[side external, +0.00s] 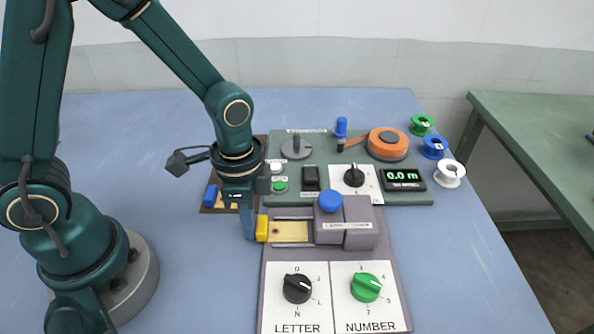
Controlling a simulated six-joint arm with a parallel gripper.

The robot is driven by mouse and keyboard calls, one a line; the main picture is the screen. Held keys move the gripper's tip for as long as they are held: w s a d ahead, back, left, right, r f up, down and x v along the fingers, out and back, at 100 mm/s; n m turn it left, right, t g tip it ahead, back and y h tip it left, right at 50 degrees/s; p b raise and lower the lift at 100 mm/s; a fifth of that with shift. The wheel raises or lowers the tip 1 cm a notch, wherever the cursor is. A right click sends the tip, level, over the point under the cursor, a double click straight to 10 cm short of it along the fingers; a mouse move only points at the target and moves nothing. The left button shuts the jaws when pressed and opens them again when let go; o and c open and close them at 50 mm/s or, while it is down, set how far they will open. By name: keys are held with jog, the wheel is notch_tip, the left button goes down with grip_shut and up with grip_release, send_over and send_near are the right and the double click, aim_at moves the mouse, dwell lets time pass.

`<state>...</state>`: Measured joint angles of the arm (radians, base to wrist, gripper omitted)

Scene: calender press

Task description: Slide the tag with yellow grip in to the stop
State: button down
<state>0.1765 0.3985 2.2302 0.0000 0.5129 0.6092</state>
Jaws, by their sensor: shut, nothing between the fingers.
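The tag (288,231) is a flat tan plate with a yellow grip (262,228) at its left end. It lies in a channel on the grey press (345,222), and its right end is hidden under the press's housing. My gripper (247,236) points down just left of the yellow grip, with its fingers shut and empty. The fingers are beside the grip; I cannot tell whether they touch it. A blue knob (330,201) tops the housing.
Below are a black LETTER dial (297,288) and a green NUMBER dial (366,287). Behind is a green panel (420,192) with switches, an orange reel (388,143) and a display (403,179). Several spools stand at the right. A brown tray (213,209) is behind my gripper.

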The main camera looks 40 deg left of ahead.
aim_at(291, 231)
jog(key=shift+w+d, duration=0.45)
jog(key=shift+w+d, duration=0.1)
jog(key=shift+w+d, duration=1.3)
jog(key=shift+w+d+r, duration=0.1)
jog(key=shift+w+d, duration=0.4)
jog(key=shift+d, duration=0.05)
jog(key=shift+s+a+r, duration=0.15)
jog(key=shift+r, duration=1)
jog(key=shift+s+a+r, duration=0.15)
jog(key=shift+r, duration=0.45)
jog(key=shift+s+a+r, duration=0.2)
jog(key=shift+r, duration=0.35)
jog(key=shift+s+a+r, duration=0.15)
jog(key=shift+r, duration=0.45)
jog(key=shift+a+r, duration=0.1)
